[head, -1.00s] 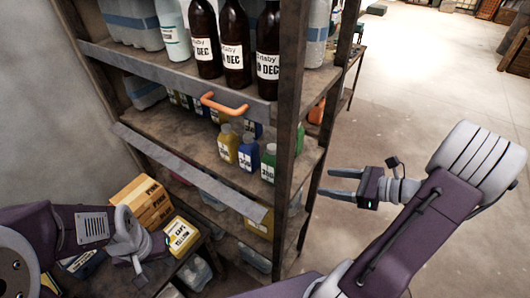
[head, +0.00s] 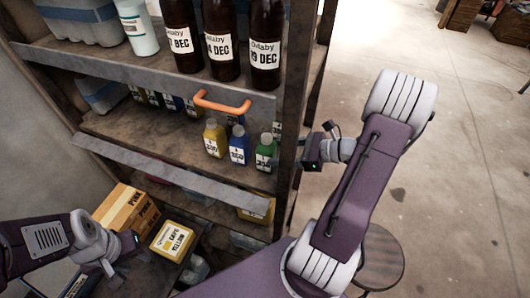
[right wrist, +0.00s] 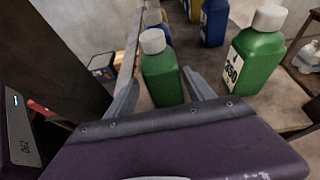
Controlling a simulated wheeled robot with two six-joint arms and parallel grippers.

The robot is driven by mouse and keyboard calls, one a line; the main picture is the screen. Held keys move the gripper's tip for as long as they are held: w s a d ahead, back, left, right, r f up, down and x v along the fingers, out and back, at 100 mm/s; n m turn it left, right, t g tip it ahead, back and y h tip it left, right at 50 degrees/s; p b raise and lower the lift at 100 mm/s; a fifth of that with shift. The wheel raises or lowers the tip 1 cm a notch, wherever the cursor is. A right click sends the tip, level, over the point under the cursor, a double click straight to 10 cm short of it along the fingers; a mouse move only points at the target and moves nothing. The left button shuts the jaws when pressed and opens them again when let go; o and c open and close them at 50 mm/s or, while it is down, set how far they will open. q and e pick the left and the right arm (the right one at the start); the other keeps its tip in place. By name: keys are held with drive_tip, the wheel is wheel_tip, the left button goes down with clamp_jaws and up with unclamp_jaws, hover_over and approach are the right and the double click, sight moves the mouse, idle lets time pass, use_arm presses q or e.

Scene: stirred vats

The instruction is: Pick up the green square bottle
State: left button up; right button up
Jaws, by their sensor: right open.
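A green square bottle (head: 265,154) with a white cap stands upright at the front of the middle shelf, right of a blue bottle (head: 238,146). In the right wrist view this green bottle (right wrist: 162,78) stands between the two spread fingers of my right gripper (right wrist: 160,88); I see no clear contact. A second green bottle (right wrist: 257,52) with a white label stands to its right, deeper in the shelf. In the head view the shelf post partly hides my right gripper. My left gripper (head: 117,264) is low at the left, its fingers unclear.
The shelf post (head: 291,120) stands close to my right gripper. An orange handle (head: 221,103) and a yellow bottle (head: 214,138) are near the bottles. Tall brown bottles (head: 223,40) stand above. A yellow box (head: 172,240) lies below.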

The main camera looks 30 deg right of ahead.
sight(266, 150)
drive_tip(key=shift+w+a+p, duration=0.2)
drive_tip(key=shift+w+p, duration=0.05)
drive_tip(key=shift+p, duration=0.05)
drive_tip(key=p+x, duration=0.1)
drive_tip(key=x, duration=0.2)
drive_tip(key=shift+w+a+r+p, duration=0.1)
drive_tip(key=shift+w+a+p, duration=0.2)
drive_tip(key=shift+p, duration=0.1)
drive_tip(key=shift+w+a+f, duration=0.1)
drive_tip(key=shift+w+f, duration=0.15)
drive_tip(key=shift+w, duration=0.1)
drive_tip(key=shift+s, duration=0.1)
clamp_jaws()
drive_tip(key=shift+r, duration=0.15)
